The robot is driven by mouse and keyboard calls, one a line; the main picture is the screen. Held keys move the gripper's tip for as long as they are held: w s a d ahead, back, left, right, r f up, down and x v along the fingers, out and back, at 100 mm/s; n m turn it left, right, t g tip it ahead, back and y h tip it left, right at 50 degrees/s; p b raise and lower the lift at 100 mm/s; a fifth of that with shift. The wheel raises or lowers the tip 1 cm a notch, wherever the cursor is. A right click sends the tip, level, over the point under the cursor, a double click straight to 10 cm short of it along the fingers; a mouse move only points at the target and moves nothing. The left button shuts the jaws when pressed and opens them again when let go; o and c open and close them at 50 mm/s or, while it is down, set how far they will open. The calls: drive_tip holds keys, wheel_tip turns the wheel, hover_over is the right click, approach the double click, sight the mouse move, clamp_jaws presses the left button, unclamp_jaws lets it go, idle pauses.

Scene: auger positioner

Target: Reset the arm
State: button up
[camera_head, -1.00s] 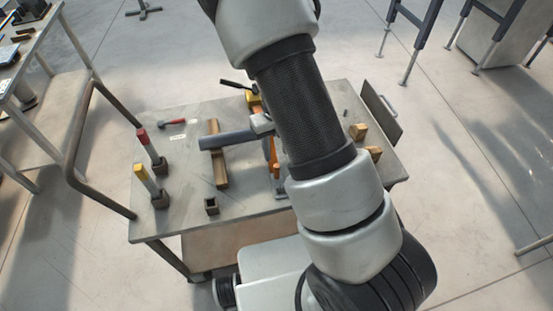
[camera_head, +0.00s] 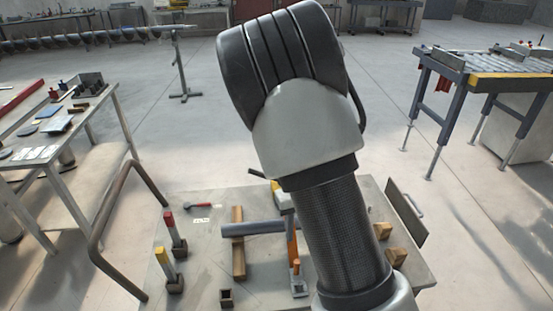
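My arm rises through the middle of the head view, in front of a grey metal work table (camera_head: 205,280). Its grey and black elbow stands high over the back of the table. My gripper is not visible in this view. On the table, a grey cylinder (camera_head: 252,228) lies across a brown wooden bar (camera_head: 238,258). A red-topped post (camera_head: 174,232) and a yellow-topped post (camera_head: 168,265) stand in dark holders on the left.
A small dark square socket (camera_head: 226,297) sits near the front. Wooden blocks (camera_head: 395,257) lie on the right. A bent brown rail (camera_head: 100,225) and a side table (camera_head: 115,105) stand left. A roller conveyor (camera_head: 490,68) stands at the back right. Open floor lies behind.

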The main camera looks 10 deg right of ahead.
drive_tip(key=s+a+r+n+t+y+p, duration=0.1)
drive_tip(key=s+r+n, duration=0.3)
drive_tip(key=r+n, duration=0.55)
drive_tip(key=s+a+r+n+t+y+p, duration=0.15)
drive_tip(key=s+r+n, duration=0.25)
drive_tip(key=r+n, duration=0.55)
drive_tip(key=s+d+r+n+t+h+p, duration=0.1)
drive_tip(key=s+d+r+n+t+h, duration=0.1)
drive_tip(key=s+r+n, duration=0.8)
drive_tip(key=r+n+t, duration=0.1)
drive_tip(key=n, duration=0.3)
drive_tip(key=shift+s+d+r+n, duration=0.25)
drive_tip(key=shift+s+d+n, duration=0.05)
drive_tip(key=shift+s+n, duration=0.1)
drive_tip(key=shift+h, duration=0.25)
